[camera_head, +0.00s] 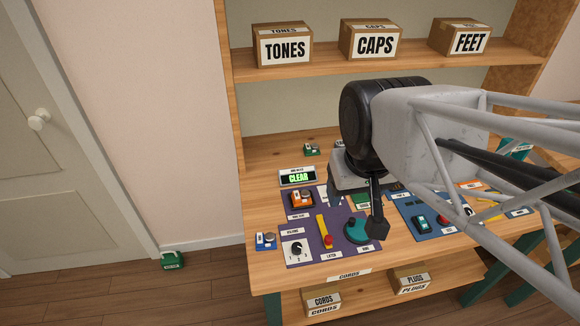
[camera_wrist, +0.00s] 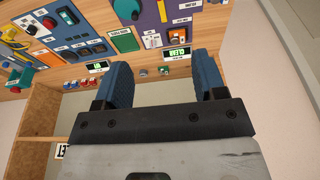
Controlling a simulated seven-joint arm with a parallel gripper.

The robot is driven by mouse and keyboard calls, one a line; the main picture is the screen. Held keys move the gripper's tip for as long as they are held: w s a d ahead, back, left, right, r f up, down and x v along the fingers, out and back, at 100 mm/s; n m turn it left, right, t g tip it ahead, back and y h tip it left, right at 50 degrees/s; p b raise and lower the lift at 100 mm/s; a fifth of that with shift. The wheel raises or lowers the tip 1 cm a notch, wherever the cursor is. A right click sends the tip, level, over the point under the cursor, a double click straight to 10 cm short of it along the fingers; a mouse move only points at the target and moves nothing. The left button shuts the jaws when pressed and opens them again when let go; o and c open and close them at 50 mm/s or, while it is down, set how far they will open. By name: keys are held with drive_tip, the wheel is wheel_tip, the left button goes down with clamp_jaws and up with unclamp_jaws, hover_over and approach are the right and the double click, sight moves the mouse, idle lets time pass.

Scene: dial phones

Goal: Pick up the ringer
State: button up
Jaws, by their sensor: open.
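No label I can read says ringer, so I cannot tell for certain which thing it is. A small green unit with a grey top (camera_head: 311,150) stands at the back of the table, behind the CLEAR display; a small green thing also shows between my fingers in the wrist view (camera_wrist: 164,71). A blue unit with a grey top (camera_head: 265,241) lies at the front left edge. An orange unit (camera_head: 301,200) sits on the purple panel. My gripper (camera_head: 355,210) is open and empty above the purple panel; its blue finger pads stand apart in the wrist view (camera_wrist: 162,80).
The purple panel (camera_head: 338,216) also carries a knob, a yellow bar, a red button and a teal round part. A blue panel (camera_head: 425,222) lies to its right, partly behind my arm. TONES, CAPS and FEET boxes stand on the shelf (camera_head: 315,63). A green unit (camera_head: 172,260) lies on the floor.

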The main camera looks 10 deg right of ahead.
drive_tip(key=o, duration=0.4)
drive_tip(key=w+a+f+m+t, duration=0.1)
drive_tip(key=w+f+m+t, duration=0.2)
drive_tip(key=m, duration=0.8)
drive_tip(key=w+a+f+m+t, duration=0.1)
drive_tip(key=w+f+m+t, duration=0.3)
drive_tip(key=w+f+m, duration=0.3)
drive_tip(key=w+f+m+t, duration=0.3)
drive_tip(key=w+f+m, duration=0.2)
drive_tip(key=f+m, duration=0.8)
drive_tip(key=shift+a+m, duration=0.2)
drive_tip(key=shift+m, duration=0.6)
drive_tip(key=shift+a+m, duration=0.2)
drive_tip(key=shift+m, duration=0.6)
drive_tip(key=shift+w+f+m+t, duration=0.3)
drive_tip(key=shift+f+m+t, duration=0.25)
drive_tip(key=shift+m, duration=0.25)
